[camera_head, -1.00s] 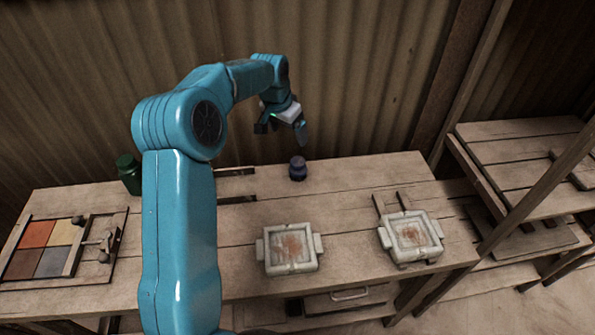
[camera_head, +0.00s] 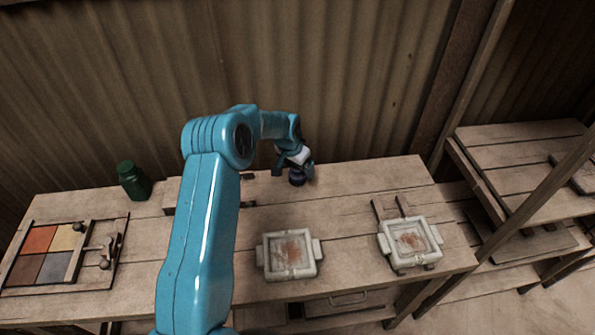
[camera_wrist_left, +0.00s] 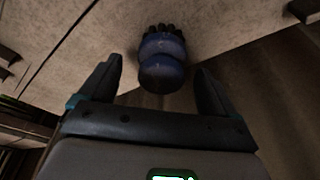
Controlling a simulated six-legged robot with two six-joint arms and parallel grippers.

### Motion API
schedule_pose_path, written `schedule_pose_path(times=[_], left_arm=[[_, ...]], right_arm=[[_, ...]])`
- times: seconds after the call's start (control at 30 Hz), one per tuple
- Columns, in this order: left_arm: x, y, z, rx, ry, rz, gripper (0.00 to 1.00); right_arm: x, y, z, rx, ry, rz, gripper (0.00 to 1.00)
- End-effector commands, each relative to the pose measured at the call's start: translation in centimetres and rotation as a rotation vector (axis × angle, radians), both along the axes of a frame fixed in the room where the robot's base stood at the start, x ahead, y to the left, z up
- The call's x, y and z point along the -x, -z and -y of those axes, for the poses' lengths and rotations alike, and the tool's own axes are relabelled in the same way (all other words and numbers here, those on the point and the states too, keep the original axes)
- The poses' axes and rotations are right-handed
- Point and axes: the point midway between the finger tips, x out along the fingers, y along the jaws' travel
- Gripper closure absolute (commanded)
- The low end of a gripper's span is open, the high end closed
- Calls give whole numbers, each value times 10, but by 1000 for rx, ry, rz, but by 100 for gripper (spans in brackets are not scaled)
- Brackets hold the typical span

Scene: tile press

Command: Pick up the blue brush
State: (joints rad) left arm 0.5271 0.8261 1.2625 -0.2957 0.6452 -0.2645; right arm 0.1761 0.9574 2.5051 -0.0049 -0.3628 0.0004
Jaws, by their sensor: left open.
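The blue brush (camera_head: 297,180) stands near the back edge of the wooden table. My left gripper (camera_head: 294,170) is right above and around it in the head view and hides its upper part. In the left wrist view the brush (camera_wrist_left: 162,66) shows as a rounded dark blue body with dark bristles at its far end. It lies ahead of and between the two spread fingers of the left gripper (camera_wrist_left: 158,85), with a gap on each side. The left gripper is open and holds nothing. My right gripper is not in view.
Two pale square moulds, one in the middle (camera_head: 268,266) and one at the right (camera_head: 425,262), sit on the table (camera_head: 345,215). A green jar (camera_head: 133,181) and a framed board of coloured tiles (camera_head: 10,272) are at the left. A corrugated wall (camera_head: 350,80) rises close behind.

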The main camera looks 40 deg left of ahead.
Motion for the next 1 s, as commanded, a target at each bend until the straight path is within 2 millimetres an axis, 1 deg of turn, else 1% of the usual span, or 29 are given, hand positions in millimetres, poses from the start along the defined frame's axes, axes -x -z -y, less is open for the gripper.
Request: schedule_pose_path(times=[0.03, 0.13, 0.23, 0.4, 0.43, 0.47, 0.5, 0.57, 0.6, 0.87, 1.0], left_arm=[[-2, 6, 0, 1, 0, -3, 10], [-5, 18, -1, 0, -1, -1, 10], [-7, 22, -2, -1, -2, 1, 10], [-7, 23, -2, -1, -1, 1, 10], [-7, 23, -2, -1, -1, 1, 16], [-7, 22, -2, -1, -1, 1, 26], [-7, 22, -2, -1, -1, 1, 39], [-7, 22, -2, -1, -1, 0, 58], [-7, 22, -2, -1, -1, 0, 71], [-7, 22, -2, -1, -1, 1, 71], [-8, 16, -2, -2, -1, 3, 72]], right_arm=[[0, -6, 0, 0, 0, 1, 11], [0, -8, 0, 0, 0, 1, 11], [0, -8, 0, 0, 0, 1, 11], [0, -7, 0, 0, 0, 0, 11], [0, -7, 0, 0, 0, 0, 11], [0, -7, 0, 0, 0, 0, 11], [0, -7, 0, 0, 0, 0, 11], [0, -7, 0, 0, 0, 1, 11], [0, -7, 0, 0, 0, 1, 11], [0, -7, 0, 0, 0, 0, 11], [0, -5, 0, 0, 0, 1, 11]])
